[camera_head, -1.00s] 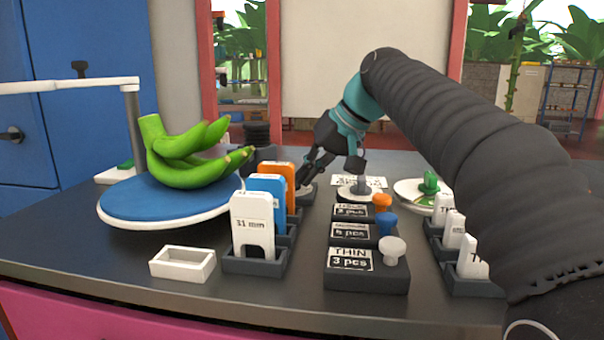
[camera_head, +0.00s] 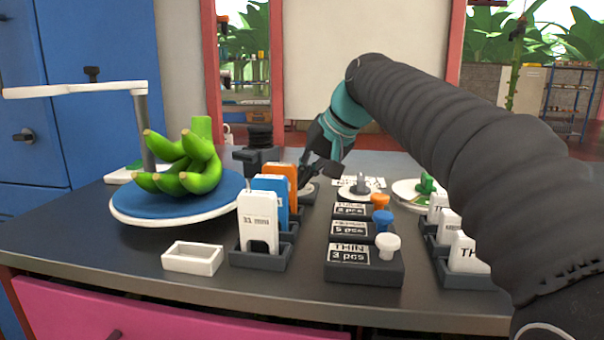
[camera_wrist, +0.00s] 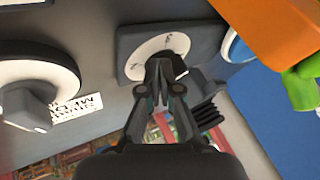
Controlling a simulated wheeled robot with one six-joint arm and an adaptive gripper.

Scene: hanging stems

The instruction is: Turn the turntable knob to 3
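The turntable (camera_head: 125,209) is a round blue plate with a white rim at the left, carrying a bunch of green bananas (camera_head: 185,172). Its knob's white dial (camera_head: 309,192) sits on a dark base behind the orange card, mostly covered by my gripper (camera_head: 308,180). In the wrist view the dial (camera_wrist: 137,62) has small marks too blurred to read. My gripper (camera_wrist: 160,72) points at the dial's middle with its fingertips close together. They appear shut on the knob, which they mostly hide.
A second dial with a grey knob (camera_head: 361,186) stands just right of my gripper; it also shows in the wrist view (camera_wrist: 30,105). Upright cards (camera_head: 259,218), labelled boxes (camera_head: 350,272) and a white tray (camera_head: 192,258) occupy the front.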

